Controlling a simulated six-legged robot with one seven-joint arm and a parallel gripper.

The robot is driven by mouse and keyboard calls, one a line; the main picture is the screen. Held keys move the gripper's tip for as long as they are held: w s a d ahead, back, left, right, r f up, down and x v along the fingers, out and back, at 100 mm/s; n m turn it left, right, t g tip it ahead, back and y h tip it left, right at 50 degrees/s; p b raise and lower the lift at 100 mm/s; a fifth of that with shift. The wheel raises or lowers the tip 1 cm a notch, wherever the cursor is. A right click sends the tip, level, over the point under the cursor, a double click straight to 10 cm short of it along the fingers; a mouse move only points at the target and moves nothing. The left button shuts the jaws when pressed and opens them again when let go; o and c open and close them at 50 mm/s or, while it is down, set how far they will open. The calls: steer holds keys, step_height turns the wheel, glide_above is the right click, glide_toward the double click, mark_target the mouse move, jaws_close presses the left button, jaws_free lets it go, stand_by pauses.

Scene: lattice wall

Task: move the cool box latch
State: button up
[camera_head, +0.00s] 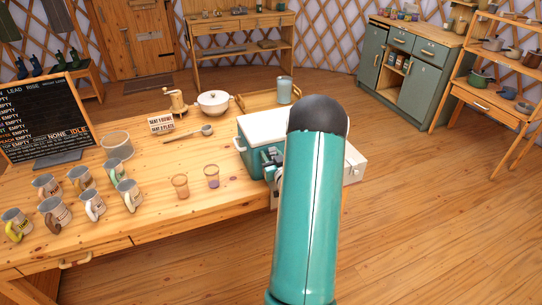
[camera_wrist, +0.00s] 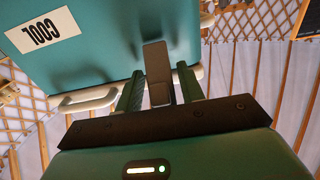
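The cool box (camera_head: 252,159) is teal with a white lid and stands at the right end of the wooden table. In the wrist view the cool box (camera_wrist: 120,35) appears upside down, with a white COOL label (camera_wrist: 42,32). Its dark grey latch (camera_wrist: 157,62) hangs on the front face. My gripper (camera_wrist: 160,88) has its two green fingers apart, one on each side of the latch. I cannot tell if either finger touches it. In the head view my arm hides part of the box, and my gripper (camera_head: 272,162) shows only partly at its front.
Several mugs (camera_head: 92,204), two small cups (camera_head: 180,187) and a black letter board (camera_head: 45,120) stand on the table (camera_head: 165,215) to the left. A pale handle (camera_wrist: 88,100) crosses the box side. Open floor (camera_head: 420,220) lies to the right.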

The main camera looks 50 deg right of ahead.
steer(key=shift+c, duration=0.2)
jaws_close()
steer(key=shift+s+a+f+t+h, duration=0.1)
steer(key=shift+f+t+h, duration=0.2)
steer(key=shift+t, duration=0.1)
steer(key=shift+s+a+f+t+h, duration=0.1)
steer(key=shift+s+f+t+h, duration=0.1)
steer(key=shift+t+h, duration=0.6)
steer(key=shift+o, duration=0.2)
jaws_free()
